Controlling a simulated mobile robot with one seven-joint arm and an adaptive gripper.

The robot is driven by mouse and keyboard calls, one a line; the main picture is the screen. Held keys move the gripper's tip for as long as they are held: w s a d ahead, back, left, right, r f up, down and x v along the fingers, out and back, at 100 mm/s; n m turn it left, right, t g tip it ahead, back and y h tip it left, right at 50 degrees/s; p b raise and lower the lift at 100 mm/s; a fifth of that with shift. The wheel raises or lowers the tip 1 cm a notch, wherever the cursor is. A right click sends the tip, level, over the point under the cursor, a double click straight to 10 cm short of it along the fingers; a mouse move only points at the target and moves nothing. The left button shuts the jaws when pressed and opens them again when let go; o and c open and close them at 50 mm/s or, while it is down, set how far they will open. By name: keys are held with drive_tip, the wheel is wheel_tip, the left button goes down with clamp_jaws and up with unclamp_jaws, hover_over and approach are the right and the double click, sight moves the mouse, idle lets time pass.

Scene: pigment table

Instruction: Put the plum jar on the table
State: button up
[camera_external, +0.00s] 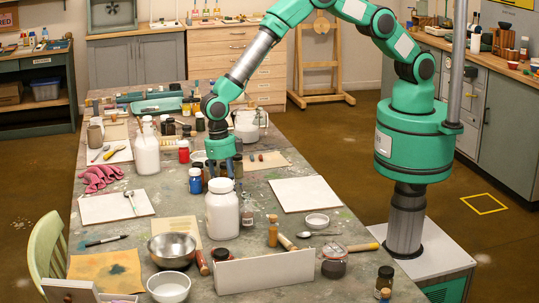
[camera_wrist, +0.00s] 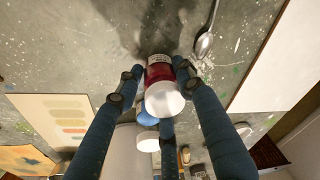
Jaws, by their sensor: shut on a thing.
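The plum jar (camera_wrist: 159,71), dark red-purple with a white lid, sits between my gripper's fingers in the wrist view. My gripper (camera_wrist: 158,74) is shut on it, with dark blue fingers touching its sides. In the external view my gripper (camera_external: 222,168) points down, low over the middle of the table (camera_external: 160,205). The plum jar cannot be made out clearly there, as the fingers and nearby jars crowd it. I cannot tell whether its base touches the tabletop.
A blue jar (camera_external: 195,181) and a large white bottle (camera_external: 222,210) stand close to my gripper. A red jar (camera_external: 183,152) is further back. A white board (camera_external: 303,194) lies to the right. A metal spoon (camera_wrist: 206,34) lies on the bare grey surface in the wrist view.

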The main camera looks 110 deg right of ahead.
drive_tip(key=o, duration=1.2)
drive_tip(key=shift+f, duration=0.15)
drive_tip(key=shift+o, duration=0.2)
drive_tip(key=r, duration=0.4)
drive_tip(key=w+r+p, duration=0.1)
drive_tip(key=r, duration=0.3)
drive_tip(key=d+r, duration=0.1)
drive_tip(key=r, duration=0.3)
drive_tip(key=shift+w+r+p, duration=0.1)
drive_tip(key=shift+w+p, duration=0.05)
drive_tip(key=shift+p, duration=0.15)
drive_tip(key=shift+d, duration=0.1)
